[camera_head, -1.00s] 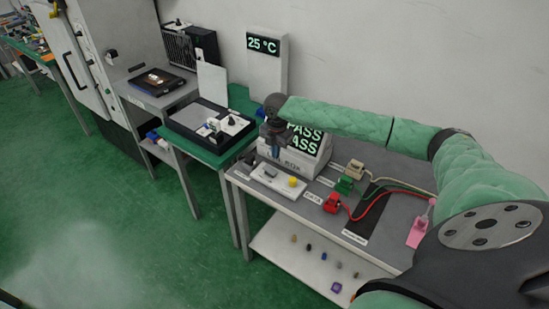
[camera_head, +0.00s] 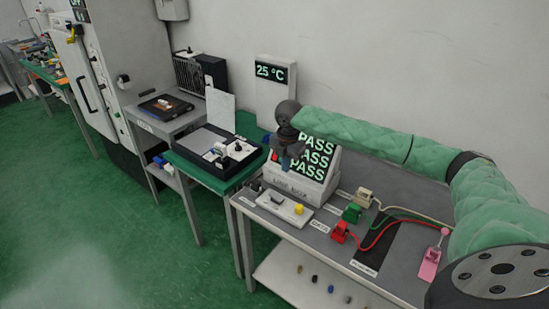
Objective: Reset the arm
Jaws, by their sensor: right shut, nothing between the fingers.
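My right arm, in a green padded sleeve, reaches in from the right. Its dark gripper (camera_head: 288,160) points down in front of the left edge of a sloped white tester box (camera_head: 318,188) whose screen reads PASS on three lines. The gripper is shut and empty. It overlaps the box in the picture; I cannot tell whether it touches. A white panel (camera_head: 283,206) with a yellow knob (camera_head: 299,209) lies on the grey bench in front of the box. My left gripper is out of view.
Red (camera_head: 340,231), green (camera_head: 352,212) and beige (camera_head: 364,196) plugs with cables and a pink tag (camera_head: 430,263) lie on the grey bench (camera_head: 312,238). A lower shelf holds several small pieces. A green-topped table (camera_head: 197,171) adjoins at left. The green floor (camera_head: 110,215) is clear.

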